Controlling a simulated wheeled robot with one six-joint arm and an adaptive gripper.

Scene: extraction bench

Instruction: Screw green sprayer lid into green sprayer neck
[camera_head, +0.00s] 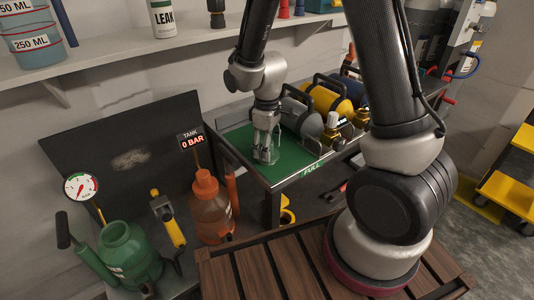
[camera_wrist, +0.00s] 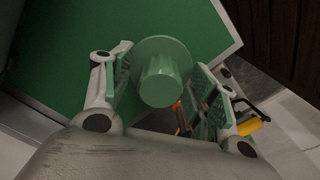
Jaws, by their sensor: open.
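The green sprayer lid (camera_wrist: 162,78), a round disc with a knob on top, shows in the wrist view between the two fingers of my gripper (camera_wrist: 160,92). The left finger is close beside it, and a gap shows on the right. I cannot tell whether the lid rests on anything. In the head view my open gripper (camera_head: 266,150) points down over the green bench top, and the lid is not clearly visible there. The green sprayer (camera_head: 130,258) stands at the lower left with its round neck (camera_head: 115,233) facing up and no lid on it.
Gas cylinders (camera_head: 332,100) lie on the right of the green bench top (camera_head: 237,143). An orange sprayer (camera_head: 212,212), a yellow-handled tool (camera_head: 170,222) and a pressure gauge (camera_head: 81,187) stand near the green sprayer. A dark panel (camera_head: 130,145) rises behind them.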

